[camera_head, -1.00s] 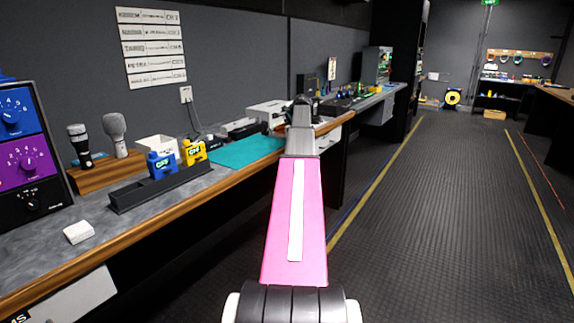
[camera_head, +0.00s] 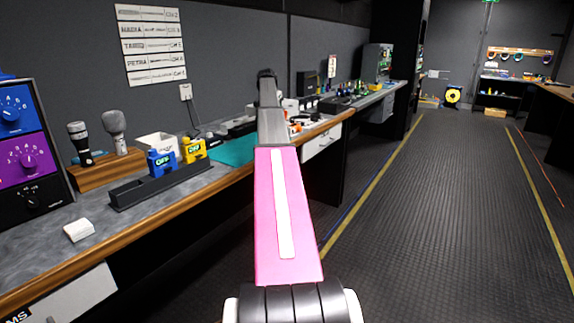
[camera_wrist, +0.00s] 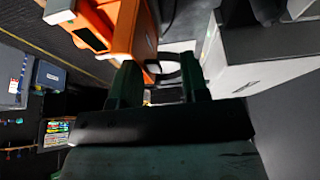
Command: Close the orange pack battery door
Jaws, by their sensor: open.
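In the wrist view, an orange pack (camera_wrist: 112,22) with pale corner pieces and a dark recess in its face sits at the upper left. I cannot clearly make out its battery door or how far it is open. My gripper (camera_wrist: 160,72) has its two dark green fingers apart, with nothing seen held between them. The pack lies beyond and to the left of the fingers; I cannot tell whether they touch. In the head view my gripper end is raised above the far part of the left counter, and my arm hides much of what lies behind it.
A grey-white box (camera_wrist: 268,62) stands close to the right finger. In the head view, blue (camera_head: 162,163) and yellow (camera_head: 193,150) bottles, a black tray (camera_head: 160,186) and a teal mat (camera_head: 234,150) are on the counter. The floor aisle at right is clear.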

